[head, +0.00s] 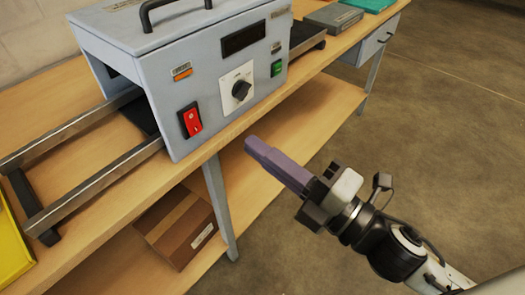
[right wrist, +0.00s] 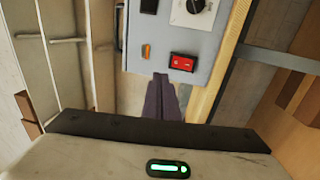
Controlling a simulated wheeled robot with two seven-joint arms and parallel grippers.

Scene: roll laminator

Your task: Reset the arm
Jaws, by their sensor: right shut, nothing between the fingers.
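My right gripper (head: 262,152) is in the head view, in front of the bench edge, with its purple fingers together and nothing between them. It points up and left toward the laminator (head: 213,75) and is apart from it. In the right wrist view the shut fingers (right wrist: 161,85) show in front of the laminator's lower front. The laminator is a grey box with a red switch (head: 191,120), a black dial (head: 240,89), a green button (head: 277,68) and a dark display (head: 243,38). My left gripper is not in view.
The wooden bench (head: 40,105) carries the laminator and its metal side rails (head: 95,185). A yellow item (head: 10,250) lies at the left edge. A cardboard box (head: 180,228) sits on the lower shelf (head: 275,150). A grey box (head: 333,17) stands at the back. The floor at right is clear.

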